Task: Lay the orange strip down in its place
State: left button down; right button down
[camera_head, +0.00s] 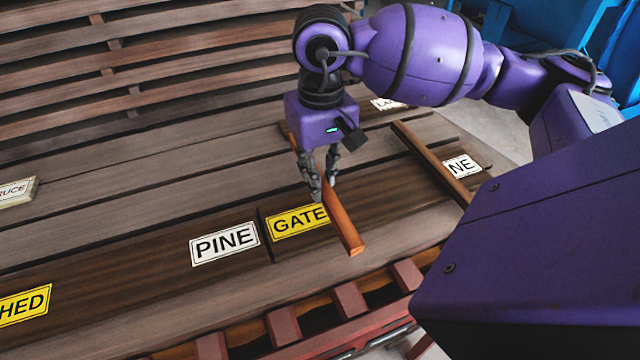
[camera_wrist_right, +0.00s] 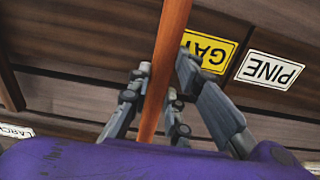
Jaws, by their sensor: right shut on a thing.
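The orange strip (camera_head: 344,227) is a long, thin wooden bar. It shows in the head view just right of the yellow GATE label (camera_head: 299,220), and its near end reaches toward the front edge of the boards. My right gripper (camera_head: 322,190) is shut on the strip around its middle. In the right wrist view the strip (camera_wrist_right: 166,70) runs between the two fingers (camera_wrist_right: 158,100). Whether the strip touches the boards under it is hard to tell. My left gripper is not in view.
A white PINE label (camera_head: 224,243) lies left of GATE. A similar brown strip (camera_head: 432,163) lies to the right, beside a partly hidden white label ending in NE (camera_head: 461,166). Stacked planks (camera_head: 150,60) rise at the back. A red slatted frame (camera_head: 350,301) runs along the front.

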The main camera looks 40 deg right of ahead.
jog(key=f, duration=0.3)
jog(key=shift+w+d+f, duration=0.15)
jog(key=shift+w, duration=0.2)
jog(key=shift+f, duration=0.35)
jog(key=shift+f, duration=0.35)
jog(key=c, duration=1.6)
grip_release()
jog(key=shift+r, duration=0.15)
notch_tip(320, 180, up, 12)
jog(key=shift+r, duration=0.2)
